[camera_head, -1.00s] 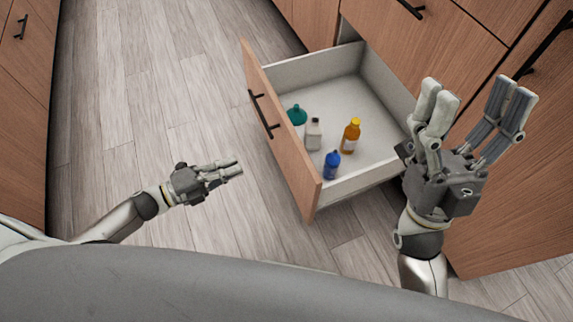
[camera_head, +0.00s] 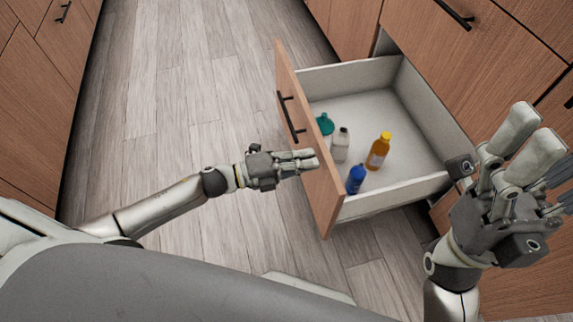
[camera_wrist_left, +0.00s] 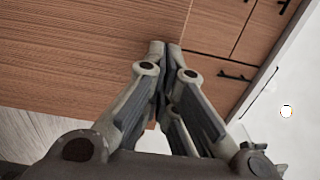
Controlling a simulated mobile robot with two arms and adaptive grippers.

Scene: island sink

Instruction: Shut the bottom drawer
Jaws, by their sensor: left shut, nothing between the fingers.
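The bottom drawer (camera_head: 318,188) is pulled out of the wooden cabinet. It has a wood front with a black handle (camera_head: 291,119) and a pale inside. My left gripper (camera_head: 312,160) is shut and empty, its fingertips at the drawer front, near the end closer to me and below the handle in the picture. I cannot tell if they touch it. In the left wrist view the fingertips (camera_wrist_left: 165,47) are together against a wood panel. My right gripper (camera_head: 535,165) is open and empty, right of the drawer, partly cut off by the picture edge.
Inside the drawer stand a teal bottle (camera_head: 325,124), a white bottle (camera_head: 341,145), an orange bottle (camera_head: 379,152) and a blue bottle (camera_head: 356,179). Cabinet fronts (camera_head: 470,70) rise behind and to the right. The floor (camera_head: 190,100) left of the drawer is clear.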

